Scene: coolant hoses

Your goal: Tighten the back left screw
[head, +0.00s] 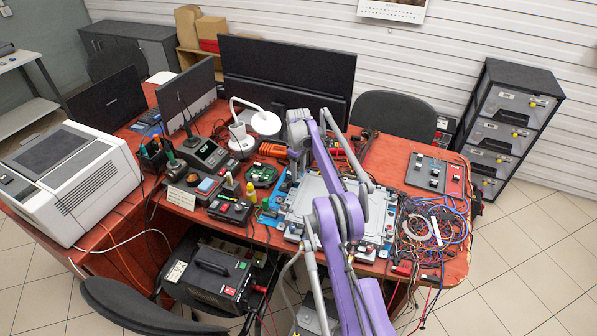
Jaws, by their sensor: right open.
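A pale silver plate (305,204) lies on a workholding base at the middle front of the red-brown table. My right arm passes over it and hides much of its middle and right side. My right gripper (295,176) points down at the plate's back left corner and is open. The back left screw is too small or hidden to make out, and I cannot tell whether the fingertips touch anything. My left gripper is not in view.
A tangle of cables (430,228) covers the table's right end. A grey panel (428,173) lies behind it. A soldering station (203,153) and small devices crowd the left. A white desk lamp (264,123) and a large monitor (287,68) stand behind.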

